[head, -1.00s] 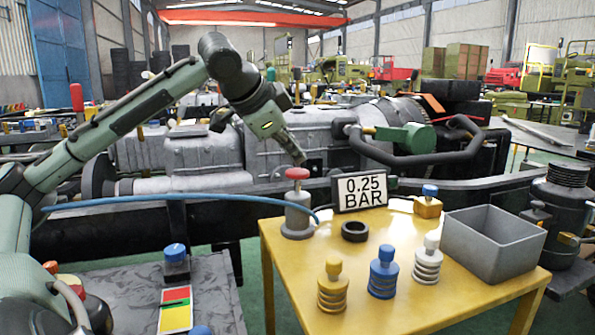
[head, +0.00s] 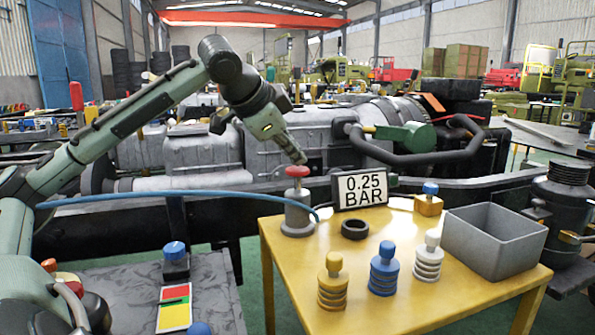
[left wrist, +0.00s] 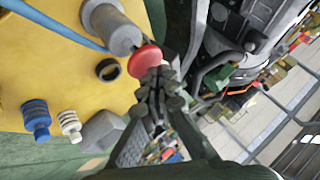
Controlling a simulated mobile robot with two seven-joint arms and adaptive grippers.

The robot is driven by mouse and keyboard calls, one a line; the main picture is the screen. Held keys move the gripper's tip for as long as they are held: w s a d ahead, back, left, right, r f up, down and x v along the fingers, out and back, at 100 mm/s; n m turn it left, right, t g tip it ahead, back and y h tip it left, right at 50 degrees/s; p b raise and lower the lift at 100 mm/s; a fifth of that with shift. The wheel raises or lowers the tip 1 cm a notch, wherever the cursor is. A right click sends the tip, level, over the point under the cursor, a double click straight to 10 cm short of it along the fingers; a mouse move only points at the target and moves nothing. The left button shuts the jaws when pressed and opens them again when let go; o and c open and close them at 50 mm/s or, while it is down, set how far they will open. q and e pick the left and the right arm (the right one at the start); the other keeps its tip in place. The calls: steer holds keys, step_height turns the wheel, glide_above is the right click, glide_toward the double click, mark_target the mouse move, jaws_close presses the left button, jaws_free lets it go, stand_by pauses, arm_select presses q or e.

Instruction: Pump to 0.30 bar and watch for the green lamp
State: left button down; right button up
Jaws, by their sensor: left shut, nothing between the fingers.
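The pump (head: 297,212) is a grey cylinder with a red knob (head: 296,171) on a short stem, at the back left of the yellow table (head: 375,318). A blue hose runs to it from the left. A black-framed sign (head: 364,190) beside it reads 0.25 BAR. My left gripper (head: 302,159) is shut and empty, its tips pointing down just above the red knob. In the left wrist view the fingertips (left wrist: 160,78) lie at the edge of the red knob (left wrist: 146,60); contact is hard to tell. I can make out no lit green lamp. My right gripper is out of view.
On the yellow table are a black ring (head: 355,230), yellow, blue and white ribbed plugs (head: 384,272), a grey bin (head: 492,245) and a yellow block with a blue knob (head: 429,206). A grey table (head: 222,285) at left holds a red, green and yellow card (head: 174,316). A large chassis (head: 300,140) stands behind.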

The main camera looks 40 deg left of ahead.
mark_target(295, 169)
arm_select(q)
steer(key=shift+f+b, duration=1.15)
steer(key=shift+f, duration=0.1)
stand_by(1.1)
steer(key=shift+r, duration=0.1)
steer(key=shift+r+p, duration=1.55)
steer(key=shift+p, duration=0.1)
step_height(295, 169, up, 5)
steer(key=p, duration=0.5)
steer(key=shift+r, duration=0.1)
